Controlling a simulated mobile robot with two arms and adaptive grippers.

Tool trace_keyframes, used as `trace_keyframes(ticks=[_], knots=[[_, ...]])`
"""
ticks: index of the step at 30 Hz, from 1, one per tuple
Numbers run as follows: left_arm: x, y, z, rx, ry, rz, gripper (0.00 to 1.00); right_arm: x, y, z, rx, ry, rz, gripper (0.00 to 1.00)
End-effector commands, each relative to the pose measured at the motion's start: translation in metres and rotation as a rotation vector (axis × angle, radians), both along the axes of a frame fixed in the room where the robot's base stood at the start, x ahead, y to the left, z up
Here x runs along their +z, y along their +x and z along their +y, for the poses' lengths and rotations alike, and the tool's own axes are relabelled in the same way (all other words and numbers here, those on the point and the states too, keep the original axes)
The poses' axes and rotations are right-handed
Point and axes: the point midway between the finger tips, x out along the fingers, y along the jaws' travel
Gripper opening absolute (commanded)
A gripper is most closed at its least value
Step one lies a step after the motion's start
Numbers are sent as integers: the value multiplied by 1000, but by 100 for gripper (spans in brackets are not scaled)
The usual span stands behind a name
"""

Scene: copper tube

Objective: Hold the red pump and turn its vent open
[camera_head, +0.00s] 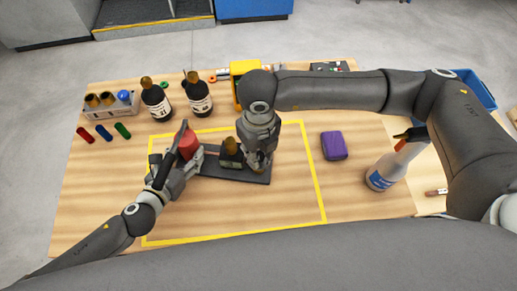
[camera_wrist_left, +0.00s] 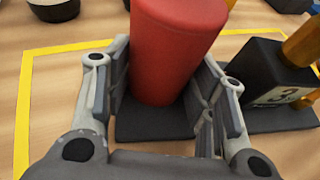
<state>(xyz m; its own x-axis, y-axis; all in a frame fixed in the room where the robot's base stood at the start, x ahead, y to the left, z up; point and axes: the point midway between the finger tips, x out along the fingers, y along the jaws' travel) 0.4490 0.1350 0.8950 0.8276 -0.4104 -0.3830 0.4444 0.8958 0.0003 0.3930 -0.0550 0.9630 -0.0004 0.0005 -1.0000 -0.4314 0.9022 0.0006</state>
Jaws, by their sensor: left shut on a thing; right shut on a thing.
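The red pump (camera_head: 189,144) stands on a dark base plate (camera_head: 222,176) inside the yellow outline. My left gripper (camera_head: 179,165) is shut on it from the near left. In the left wrist view the red pump body (camera_wrist_left: 172,50) stands between the two fingers of that gripper (camera_wrist_left: 170,85). A black block marked 3 with a brass top (camera_head: 230,148) sits on the plate to the right of the pump. My right gripper (camera_head: 257,163) points down at the plate's right end, shut on a small part that its own fingers hide. I cannot tell whether that part is the vent.
Two dark bottles (camera_head: 157,103) and a rack of jars (camera_head: 110,105) stand at the back left. A yellow item (camera_head: 240,73) is behind my right wrist. A purple box (camera_head: 334,145) and a spray bottle (camera_head: 382,174) are on the right. The front of the outlined area is clear.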

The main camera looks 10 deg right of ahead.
Motion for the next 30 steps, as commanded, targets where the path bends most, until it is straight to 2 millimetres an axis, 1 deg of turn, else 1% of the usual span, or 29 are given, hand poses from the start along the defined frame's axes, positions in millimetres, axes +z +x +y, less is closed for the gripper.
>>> trace_keyframes(ticks=[6,15,30], knots=[[2,2,1,3,1,-6,0,1,0,0,145,-2,-1,2],[2,2,1,3,1,-5,0,1,0,-1,272,-3,-1,2],[2,2,1,3,2,-5,0,1,1,-1,300,-4,-1,2]])
